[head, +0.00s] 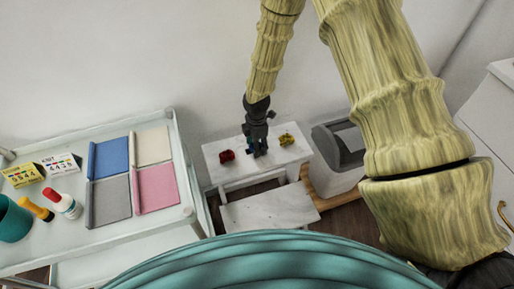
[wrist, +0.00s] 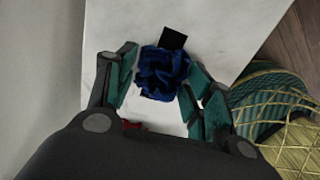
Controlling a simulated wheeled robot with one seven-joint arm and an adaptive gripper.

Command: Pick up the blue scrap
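The blue scrap (wrist: 163,72) is a crumpled dark blue cloth. In the wrist view it lies on the white stand top, between the two fingertips of my gripper (wrist: 160,82). The fingers are spread, one on each side and very close to it; whether they touch it I cannot tell. In the head view my gripper (head: 258,150) points down at the small white stand (head: 219,170) and mostly hides the blue scrap.
A red scrap (head: 226,156) lies left of my gripper and a yellow scrap (head: 286,139) lies right. A grey bin (head: 340,150) stands right of the stand. A white cart (head: 100,240) with folded cloths and bottles is at left. The wall is close behind.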

